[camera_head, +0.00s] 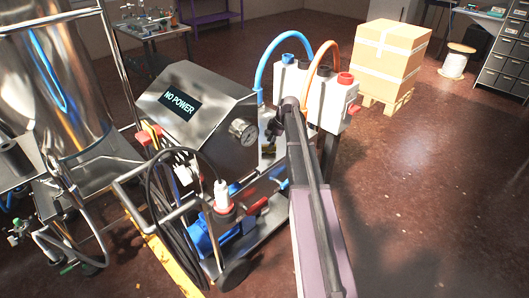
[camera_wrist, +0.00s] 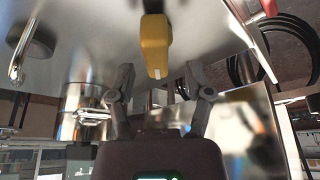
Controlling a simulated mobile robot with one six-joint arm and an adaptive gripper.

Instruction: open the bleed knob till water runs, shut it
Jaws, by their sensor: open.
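In the wrist view a yellow lever-like part (camera_wrist: 156,48) with a white mark on its end points down from a shiny metal face. A dark round knob (camera_wrist: 40,40) is at upper left there. I cannot tell which of them is the bleed knob. My gripper (camera_wrist: 160,78) is open and empty, its two fingers apart, one on each side below the yellow part's tip; contact is not visible. In the head view, my arm mostly hides the gripper beside the steel machine, near the small yellow part (camera_head: 268,149). No running water is visible.
The steel cabinet shows "NO POWER" (camera_head: 179,101) and carries a pressure gauge (camera_head: 242,132). A white container block (camera_head: 322,95) with blue and orange hoses stands close behind my arm. Cardboard boxes (camera_head: 386,62) sit on a pallet. The floor at right is clear.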

